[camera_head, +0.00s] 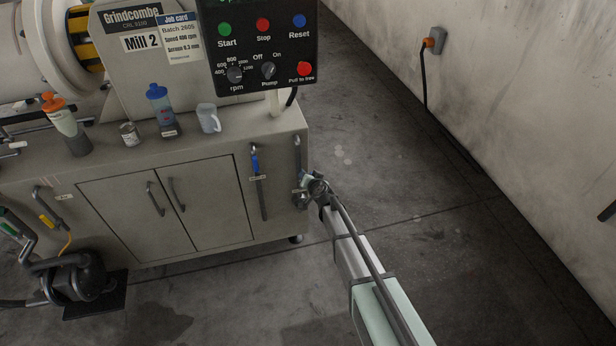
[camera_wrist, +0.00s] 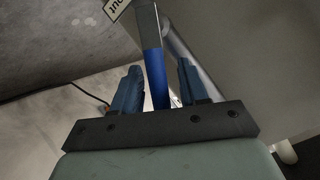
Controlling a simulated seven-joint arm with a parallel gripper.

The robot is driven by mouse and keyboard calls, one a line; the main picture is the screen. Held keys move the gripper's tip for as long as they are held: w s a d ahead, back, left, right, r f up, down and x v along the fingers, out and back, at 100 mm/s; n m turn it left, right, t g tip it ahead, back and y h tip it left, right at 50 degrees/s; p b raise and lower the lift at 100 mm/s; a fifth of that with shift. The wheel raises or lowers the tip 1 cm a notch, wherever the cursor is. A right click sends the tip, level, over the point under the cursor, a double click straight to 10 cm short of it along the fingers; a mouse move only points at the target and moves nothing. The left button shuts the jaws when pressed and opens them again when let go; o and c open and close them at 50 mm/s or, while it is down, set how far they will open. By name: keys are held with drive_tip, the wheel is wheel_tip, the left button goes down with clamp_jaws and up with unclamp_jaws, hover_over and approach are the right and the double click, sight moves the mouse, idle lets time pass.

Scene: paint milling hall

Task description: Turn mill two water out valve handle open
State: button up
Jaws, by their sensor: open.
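The water out valve handle is a lever with a blue grip (camera_wrist: 154,66) and a grey upper part. In the wrist view it comes down from the top between my gripper's (camera_wrist: 160,68) two blue fingers. The fingers are open, with a gap on each side of the lever. A tag ending in "out" (camera_wrist: 117,8), upside down, is beside it. In the head view my gripper (camera_head: 306,187) is at the right end of the Mill 2 cabinet (camera_head: 215,215), below a grey pipe (camera_head: 297,152), and hides most of this handle.
A second blue valve handle (camera_head: 254,162) hangs on a pipe to the left. The control panel (camera_head: 262,48) overhangs the cabinet top. A blue-capped bottle (camera_head: 160,108) and a cup (camera_head: 208,118) stand on the top. The floor (camera_head: 400,170) to the right is clear.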

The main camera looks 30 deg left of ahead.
drive_tip(key=shift+d, duration=0.1)
drive_tip(key=v, duration=1.3)
drive_tip(key=shift+s+d+r, duration=0.15)
drive_tip(key=shift+s, duration=0.1)
